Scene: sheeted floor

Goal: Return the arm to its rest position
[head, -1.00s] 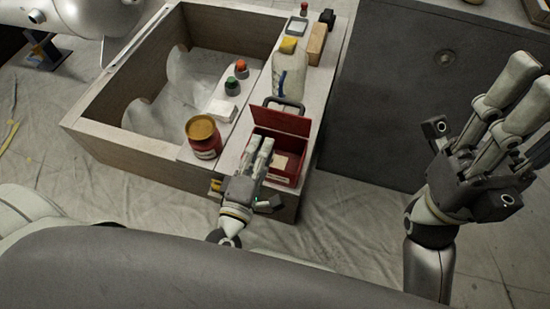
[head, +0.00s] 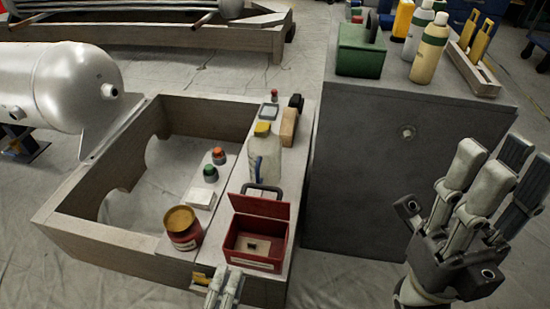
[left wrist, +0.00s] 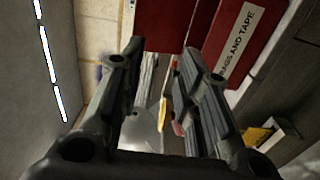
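In the head view only the fingers of my left gripper (head: 226,288) show, at the bottom edge, just in front of the red toolbox (head: 254,240). In the left wrist view, my left gripper (left wrist: 155,62) has its two dark fingers apart with nothing held between them. The red toolbox (left wrist: 222,42) lies beyond the fingertips there, with a white label ending in "AND TAPE". Its lid stands up in the head view, and a small item lies inside. My right gripper (head: 485,185) is raised at the right, fingers up, apparently apart and empty.
A grey cabinet (head: 350,180) with bottles and a green box (head: 360,55) stands right. A white tank (head: 60,85) is at left.

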